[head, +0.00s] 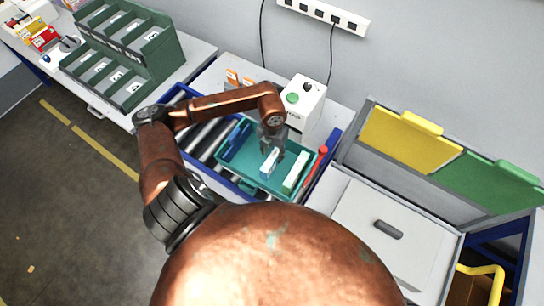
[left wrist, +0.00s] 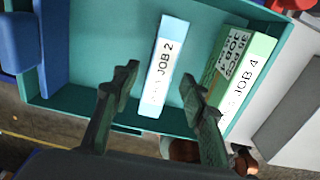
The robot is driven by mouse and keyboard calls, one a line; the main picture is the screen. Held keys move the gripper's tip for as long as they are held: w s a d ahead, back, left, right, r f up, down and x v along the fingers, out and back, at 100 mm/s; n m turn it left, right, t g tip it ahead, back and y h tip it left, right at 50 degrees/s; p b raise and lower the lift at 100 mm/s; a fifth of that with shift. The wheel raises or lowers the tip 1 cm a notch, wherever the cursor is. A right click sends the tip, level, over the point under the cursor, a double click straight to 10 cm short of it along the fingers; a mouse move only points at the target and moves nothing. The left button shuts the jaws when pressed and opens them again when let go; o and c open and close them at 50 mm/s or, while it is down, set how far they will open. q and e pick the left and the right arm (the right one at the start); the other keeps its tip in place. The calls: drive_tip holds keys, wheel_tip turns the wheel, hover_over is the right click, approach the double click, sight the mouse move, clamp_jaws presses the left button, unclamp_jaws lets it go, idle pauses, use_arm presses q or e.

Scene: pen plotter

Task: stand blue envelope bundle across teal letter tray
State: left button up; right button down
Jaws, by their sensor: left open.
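The teal letter tray (head: 228,160) sits on a roller conveyor in the head view, and its wall (left wrist: 100,20) shows in the left wrist view. The light blue envelope bundle (head: 265,174) is inside the tray, with a white face marked JOB 2 in the left wrist view (left wrist: 161,65). My left gripper (head: 271,145) is over the tray, open and empty. In its wrist view, its two fingers (left wrist: 157,93) are spread on either side of the bundle's lower end. I cannot tell how far above it they are. My right gripper is not in view.
A green bundle (head: 296,172) marked JOB 4 is in the tray, right of the blue one. A darker blue piece (left wrist: 54,45) lines the tray's left end. A red-topped rod (head: 322,155) and a white machine (head: 303,100) stand close by. A grey lidded box (head: 385,215) is at right.

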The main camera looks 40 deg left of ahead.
use_arm(q)
wheel_tip(320, 180, up, 9)
drive_tip(key=shift+f+b, duration=0.2)
drive_tip(key=shift+b, duration=0.1)
